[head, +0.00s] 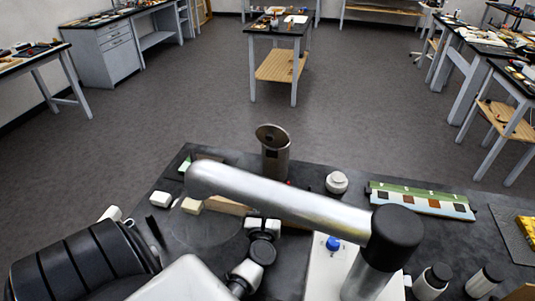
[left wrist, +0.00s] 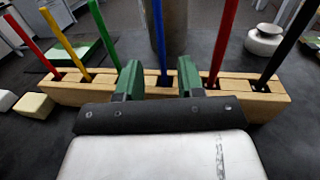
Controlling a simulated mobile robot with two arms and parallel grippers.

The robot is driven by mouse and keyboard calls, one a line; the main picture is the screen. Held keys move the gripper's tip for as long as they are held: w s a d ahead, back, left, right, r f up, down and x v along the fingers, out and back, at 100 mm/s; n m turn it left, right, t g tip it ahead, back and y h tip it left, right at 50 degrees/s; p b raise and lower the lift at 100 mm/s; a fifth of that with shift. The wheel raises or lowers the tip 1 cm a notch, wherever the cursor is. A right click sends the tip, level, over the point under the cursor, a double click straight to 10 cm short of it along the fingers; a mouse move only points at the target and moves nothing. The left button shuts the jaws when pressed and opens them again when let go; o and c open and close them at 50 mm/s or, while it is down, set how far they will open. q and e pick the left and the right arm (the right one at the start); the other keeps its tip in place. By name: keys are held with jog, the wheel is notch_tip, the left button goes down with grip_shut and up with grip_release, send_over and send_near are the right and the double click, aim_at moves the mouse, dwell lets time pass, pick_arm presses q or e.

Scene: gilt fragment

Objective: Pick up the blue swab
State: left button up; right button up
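The blue swab (left wrist: 161,40) stands upright in a slot of the wooden holder (left wrist: 262,105) in the left wrist view. Other coloured sticks stand in the same row: red, yellow and green to its left, red and black to its right. My left gripper (left wrist: 160,70) is open, with one green finger on each side of the blue swab and a visible gap to it. In the head view the holder (head: 228,206) shows only partly, and a silver tube hides the swab and my fingertips. My right gripper is not in view.
A thick silver tube (head: 285,203) crosses above the black table. A metal cylinder (head: 273,158) stands behind the holder. A round white jar (head: 337,182) and a strip of colour samples (head: 420,200) lie to the right. Pale blocks (head: 160,199) lie to the left.

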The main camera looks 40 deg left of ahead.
pick_arm(q)
jog(key=shift+w+a, duration=0.2)
jog(key=shift+w, duration=0.1)
jog(key=p+x, duration=0.1)
jog(key=x, duration=0.3)
jog(key=shift+w+p, duration=0.2)
jog(key=shift+p, duration=0.15)
jog(key=shift+w+a+f, duration=0.2)
jog(key=shift+a, duration=0.05)
jog(key=shift+d, duration=0.1)
jog(key=c, duration=0.3)
grip_shut()
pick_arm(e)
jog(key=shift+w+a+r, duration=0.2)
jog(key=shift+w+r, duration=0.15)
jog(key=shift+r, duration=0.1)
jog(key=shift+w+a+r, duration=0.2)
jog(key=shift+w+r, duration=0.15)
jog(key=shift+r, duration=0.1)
